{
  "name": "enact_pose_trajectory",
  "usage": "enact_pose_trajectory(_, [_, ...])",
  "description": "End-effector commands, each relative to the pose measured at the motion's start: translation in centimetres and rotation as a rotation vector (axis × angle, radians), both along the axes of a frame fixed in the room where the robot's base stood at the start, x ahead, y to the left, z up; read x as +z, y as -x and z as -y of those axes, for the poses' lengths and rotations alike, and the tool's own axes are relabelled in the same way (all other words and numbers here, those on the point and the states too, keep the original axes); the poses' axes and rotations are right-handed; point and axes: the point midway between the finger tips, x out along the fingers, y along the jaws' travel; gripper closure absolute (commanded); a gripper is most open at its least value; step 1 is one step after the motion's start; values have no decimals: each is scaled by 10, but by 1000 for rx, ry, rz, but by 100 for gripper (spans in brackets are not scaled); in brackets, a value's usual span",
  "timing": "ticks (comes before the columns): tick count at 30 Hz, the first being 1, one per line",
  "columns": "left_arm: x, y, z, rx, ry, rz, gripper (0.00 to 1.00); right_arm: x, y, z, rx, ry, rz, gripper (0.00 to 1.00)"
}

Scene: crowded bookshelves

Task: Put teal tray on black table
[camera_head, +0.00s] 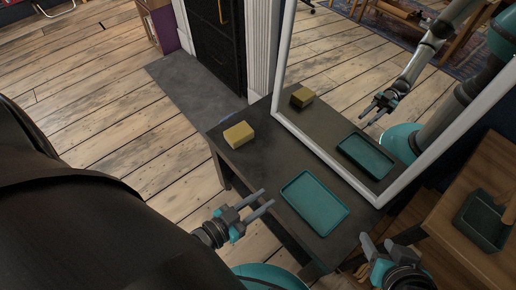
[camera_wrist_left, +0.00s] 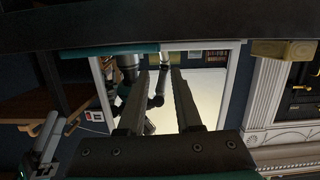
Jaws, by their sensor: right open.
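The teal tray (camera_head: 314,202) lies flat on the black table (camera_head: 258,172), near its front right part. My left gripper (camera_head: 267,198) is open and empty, its fingers pointing at the tray's left side, close to the table's front edge. Whether the fingertips touch the tray I cannot tell. In the left wrist view the two fingers of my left gripper (camera_wrist_left: 168,85) stand apart with nothing between them. My right gripper (camera_head: 376,241) is open and empty, to the right of the tray.
A yellow block (camera_head: 239,135) sits at the table's far left end. A white-framed mirror (camera_head: 330,150) stands along the table's back and reflects the tray, block and my arm. A wooden surface (camera_head: 470,225) with a dark tray (camera_head: 482,222) is at right. Table between block and tray is clear.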

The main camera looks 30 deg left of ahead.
Motion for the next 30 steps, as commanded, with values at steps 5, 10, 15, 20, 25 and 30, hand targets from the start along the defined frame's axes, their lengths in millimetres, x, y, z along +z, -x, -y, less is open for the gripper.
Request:
enact_pose_trajectory(5, [2,7,-3,0,-1,0,67,1,5,6,-9,19,-42,50])
enact_pose_trajectory(10, [5,4,11,-16,5,-33,67,1,6,7,-11,23,-51,50])
enact_pose_trajectory(15, [18,-10,46,-60,3,-141,67,1,6,7,-11,23,-51,50])
enact_pose_trajectory(20, [37,-19,67,-85,-36,-260,67,1,6,7,-11,23,-50,50])
enact_pose_trajectory(25, [60,-21,69,-71,-99,-390,67,1,6,7,-11,23,-50,50])
enact_pose_trajectory(30, [87,-14,52,-12,-166,-524,67,1,6,7,-11,23,-50,50])
